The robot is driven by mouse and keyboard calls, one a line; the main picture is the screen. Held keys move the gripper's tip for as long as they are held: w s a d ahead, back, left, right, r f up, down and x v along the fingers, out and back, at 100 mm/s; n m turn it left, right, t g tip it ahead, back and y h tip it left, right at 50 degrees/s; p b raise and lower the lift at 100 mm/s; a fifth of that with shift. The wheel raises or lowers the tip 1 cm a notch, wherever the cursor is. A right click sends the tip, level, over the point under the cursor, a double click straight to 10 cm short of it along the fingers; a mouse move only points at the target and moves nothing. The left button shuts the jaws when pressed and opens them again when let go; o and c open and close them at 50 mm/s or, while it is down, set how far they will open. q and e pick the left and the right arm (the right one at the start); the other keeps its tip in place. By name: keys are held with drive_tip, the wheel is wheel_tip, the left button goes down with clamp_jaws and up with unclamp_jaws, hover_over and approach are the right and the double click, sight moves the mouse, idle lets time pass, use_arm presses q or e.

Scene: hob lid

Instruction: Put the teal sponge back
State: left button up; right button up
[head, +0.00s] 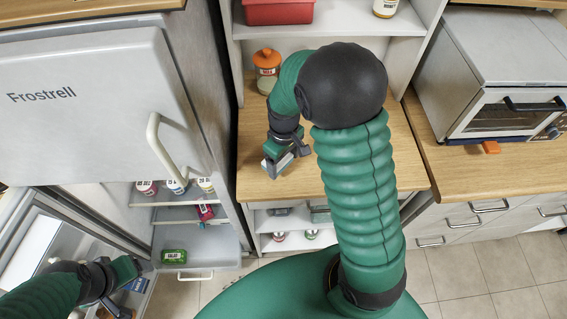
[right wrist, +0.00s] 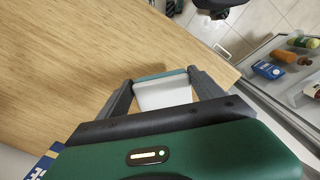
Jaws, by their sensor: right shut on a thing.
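The teal sponge (right wrist: 163,91) is between the fingers of my right gripper (right wrist: 160,83) in the right wrist view. It shows a pale face and a teal edge. In the head view my right gripper (head: 286,163) is over the wooden counter, near its left side. The sponge is mostly hidden there, and I cannot tell its height above the wood. My left gripper (head: 124,290) is at the lower left beside the open fridge, and its jaws are too unclear to read.
An orange-lidded jar (head: 266,70) stands at the back of the counter (head: 258,140). A red bin (head: 278,11) is on the shelf above. The fridge at left holds several jars and a green box (head: 174,256). A toaster oven (head: 503,110) stands at right.

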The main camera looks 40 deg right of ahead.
sight(285, 163)
drive_tip(key=shift+s+f, duration=0.2)
drive_tip(key=shift+f, duration=0.95)
drive_tip(key=shift+w+d+f, duration=0.15)
drive_tip(key=shift+w+d, duration=0.05)
drive_tip(key=o, duration=1.3)
drive_tip(key=shift+s, duration=0.1)
drive_tip(key=shift+a, duration=0.1)
drive_tip(key=shift+r, duration=0.45)
wheel_tip(285, 163, up, 11)
drive_tip(key=shift+f, duration=0.15)
drive_tip(key=s+a+f+m+t, duration=0.2)
drive_tip(key=s+a+f, duration=0.2)
drive_tip(key=s+a, duration=0.3)
drive_tip(key=shift+a+m+t, duration=0.3)
drive_tip(key=shift+a+m, duration=0.1)
drive_tip(key=shift+a, duration=0.25)
